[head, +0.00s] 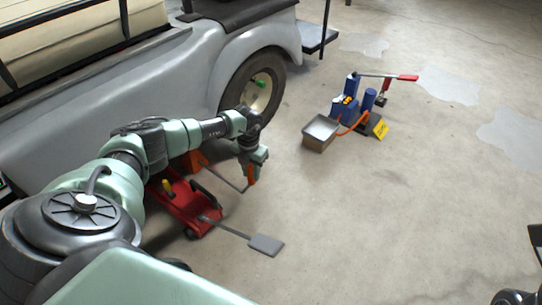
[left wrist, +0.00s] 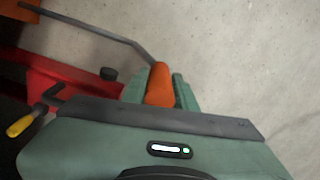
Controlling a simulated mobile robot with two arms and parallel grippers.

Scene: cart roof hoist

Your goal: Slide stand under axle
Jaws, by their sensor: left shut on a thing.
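The orange stand (head: 197,160) is low on the floor at the grey cart's side, partly hidden behind my left arm. A thin grey rod runs from it to an orange grip; the rod (left wrist: 100,30) and grip (left wrist: 160,85) show in the left wrist view. My left gripper (head: 251,174) is shut on this grip, low over the floor. In the left wrist view a corner of the stand (left wrist: 16,12) shows at top left. The red floor jack (head: 187,207) lies beside the stand, nearer me. The axle is hidden under the cart (head: 190,70). My right gripper is not clearly visible.
The jack's grey pedal (head: 265,245) sticks out over the floor. The cart's wheel (head: 254,90) stands beyond my gripper. A blue pump unit (head: 351,103) and a metal tray (head: 320,132) stand farther right. The floor right of my gripper is clear.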

